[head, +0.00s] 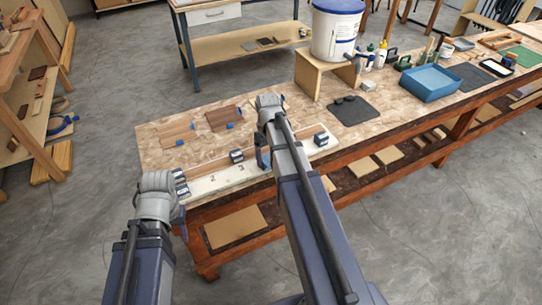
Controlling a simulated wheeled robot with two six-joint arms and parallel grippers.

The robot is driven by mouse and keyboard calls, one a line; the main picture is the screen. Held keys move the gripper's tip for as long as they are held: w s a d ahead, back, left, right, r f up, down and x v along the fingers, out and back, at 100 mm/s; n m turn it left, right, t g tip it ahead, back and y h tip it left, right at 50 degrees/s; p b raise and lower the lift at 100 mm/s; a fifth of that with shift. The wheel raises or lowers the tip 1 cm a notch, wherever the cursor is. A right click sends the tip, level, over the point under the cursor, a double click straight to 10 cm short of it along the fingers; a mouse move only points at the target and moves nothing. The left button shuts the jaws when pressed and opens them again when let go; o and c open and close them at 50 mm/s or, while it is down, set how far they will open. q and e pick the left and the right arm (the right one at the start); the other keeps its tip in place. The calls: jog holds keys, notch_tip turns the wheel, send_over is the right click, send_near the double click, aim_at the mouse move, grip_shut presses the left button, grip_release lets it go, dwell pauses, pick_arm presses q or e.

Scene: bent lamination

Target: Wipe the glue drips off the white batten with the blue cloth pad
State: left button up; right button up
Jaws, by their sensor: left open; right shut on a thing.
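The white batten (222,180) lies along the front edge of the workbench, with numbers such as 2 and 3 on it. Glue drips are too small to make out. My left gripper (180,212) is open at the batten's left end, by the front edge of the bench. My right arm reaches over the batten, and its gripper (263,158) is low over the batten's middle, right of the number 3. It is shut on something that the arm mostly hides. I cannot make out the blue cloth pad clearly; it may be what this gripper holds.
Dark striped blocks stand along the batten, at its left end (181,184), middle (237,156) and right (321,140). Brown wood pieces (178,132) lie behind it. A white bucket (335,28) on a wooden stand, a dark mat (353,110) and a blue tray (430,83) are further right.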

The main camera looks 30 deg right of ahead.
aim_at(229, 179)
jog(key=shift+w+a, duration=0.1)
jog(key=shift+a, duration=1.8)
jog(key=shift+a, duration=0.1)
jog(key=shift+a+f, duration=0.1)
jog(key=shift+a, duration=1.6)
jog(key=shift+a, duration=1.75)
jog(key=shift+a, duration=1.8)
jog(key=shift+a, duration=0.1)
